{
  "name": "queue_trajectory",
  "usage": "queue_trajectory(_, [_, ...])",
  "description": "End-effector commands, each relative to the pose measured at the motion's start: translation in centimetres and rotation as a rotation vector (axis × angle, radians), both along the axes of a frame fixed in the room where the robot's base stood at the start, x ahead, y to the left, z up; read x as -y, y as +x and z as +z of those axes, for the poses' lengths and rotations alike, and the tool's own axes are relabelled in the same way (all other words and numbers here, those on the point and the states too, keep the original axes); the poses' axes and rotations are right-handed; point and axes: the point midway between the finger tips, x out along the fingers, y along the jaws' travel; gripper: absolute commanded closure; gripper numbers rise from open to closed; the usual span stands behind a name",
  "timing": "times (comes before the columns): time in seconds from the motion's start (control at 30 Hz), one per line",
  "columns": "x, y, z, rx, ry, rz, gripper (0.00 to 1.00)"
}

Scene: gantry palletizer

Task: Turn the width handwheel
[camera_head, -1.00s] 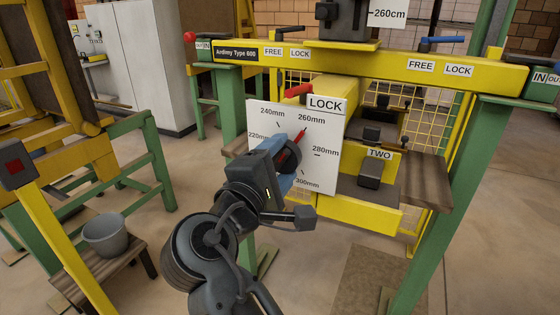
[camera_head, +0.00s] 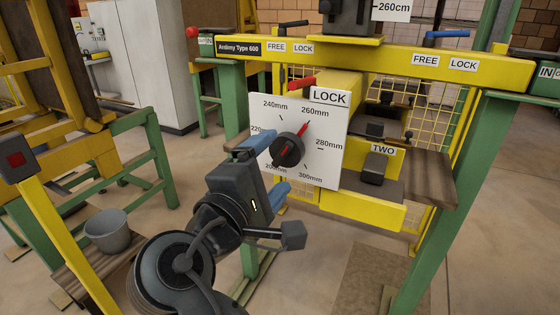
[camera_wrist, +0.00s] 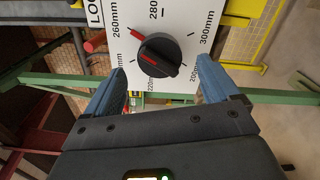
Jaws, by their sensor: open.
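The width handwheel (camera_head: 288,150) is a dark round knob on a white dial plate (camera_head: 334,160) marked in millimetres. Its red pointer (camera_head: 306,127) points up and right, near the 260mm mark. In the wrist view the handwheel (camera_wrist: 158,56) lies ahead, centred between the fingers. My gripper (camera_head: 278,160) is open, with blue fingers on either side of the handwheel's line and the jaws empty. In the wrist view the fingertips (camera_wrist: 161,74) appear short of the knob, with a gap on both sides.
A red lever (camera_head: 301,84) sits by the LOCK label above the dial. A yellow crossbeam (camera_head: 380,62) with FREE and LOCK labels runs overhead. A green post (camera_head: 440,200) stands at right. A grey bucket (camera_head: 107,232) rests on a wooden bench at left.

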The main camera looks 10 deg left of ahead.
Motion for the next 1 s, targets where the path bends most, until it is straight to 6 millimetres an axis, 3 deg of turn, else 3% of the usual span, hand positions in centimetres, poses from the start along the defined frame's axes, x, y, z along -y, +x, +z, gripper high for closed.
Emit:
queue_trajectory(0.23, [-1.1,-2.9,-0.1,0.000,0.000,0.002,0.11])
queue_trajectory(0.67, [-1.1,-3.4,-0.3,-0.004,0.001,0.003,0.11])
queue_trajectory(0.77, [-0.4,-3.4,-1.9,-0.021,0.015,0.023,0.11])
queue_trajectory(0.87, [1.0,-3.6,-5.4,-0.060,0.056,0.067,0.11])
queue_trajectory(1.0, [3.8,-5.0,-11.5,-0.129,0.164,0.143,0.11])
